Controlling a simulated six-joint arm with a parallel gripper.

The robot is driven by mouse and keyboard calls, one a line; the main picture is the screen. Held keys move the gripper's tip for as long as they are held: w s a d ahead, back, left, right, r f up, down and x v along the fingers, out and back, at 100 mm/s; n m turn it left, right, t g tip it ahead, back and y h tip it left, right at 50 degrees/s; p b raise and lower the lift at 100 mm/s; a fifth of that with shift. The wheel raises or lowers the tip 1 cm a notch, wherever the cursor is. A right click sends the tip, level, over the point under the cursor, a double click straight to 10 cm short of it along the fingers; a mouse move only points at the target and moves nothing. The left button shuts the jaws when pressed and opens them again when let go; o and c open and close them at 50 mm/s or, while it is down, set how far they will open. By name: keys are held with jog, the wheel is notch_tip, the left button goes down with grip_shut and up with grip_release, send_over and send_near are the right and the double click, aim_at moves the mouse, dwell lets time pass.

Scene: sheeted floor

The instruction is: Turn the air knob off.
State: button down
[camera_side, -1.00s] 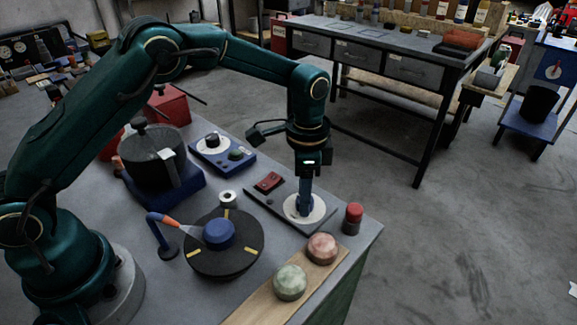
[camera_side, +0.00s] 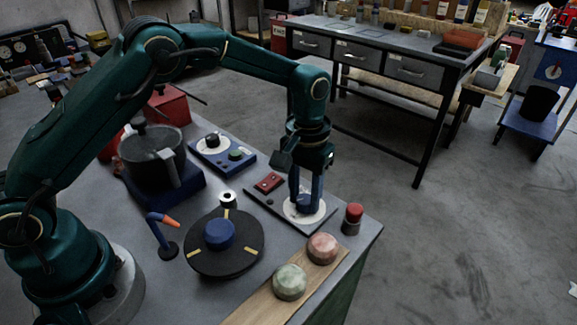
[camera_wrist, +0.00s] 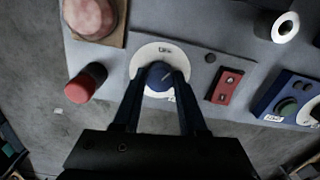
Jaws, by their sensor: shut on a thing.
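The air knob (camera_wrist: 159,76) is a round blue knob with a pale pointer line, on a white dial (camera_wrist: 146,55) with small lettering, set in a grey panel. In the wrist view my gripper (camera_wrist: 160,84) has its two blue fingers on either side of the knob, shut on it. In the side view my gripper (camera_side: 305,204) reaches straight down onto the white dial (camera_side: 289,209), and its fingers hide part of the knob. The pointer slants up and to the right in the wrist view. The lettering is too small to read surely.
A red switch block (camera_side: 269,182) sits on the same panel. A red-capped cylinder (camera_side: 353,218) stands to its right. A black turntable with a blue hub (camera_side: 219,234), two round stones on a board (camera_side: 262,304), and a blue box with a dial (camera_side: 222,153) are nearby.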

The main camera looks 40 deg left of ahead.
aim_at(304, 198)
jog(key=n, duration=0.6)
jog(key=shift+r, duration=0.1)
jog(key=shift+n, duration=0.3)
dwell(0.3)
jog(key=shift+c, duration=2.2)
grip_release()
jog(key=shift+r, duration=2.55)
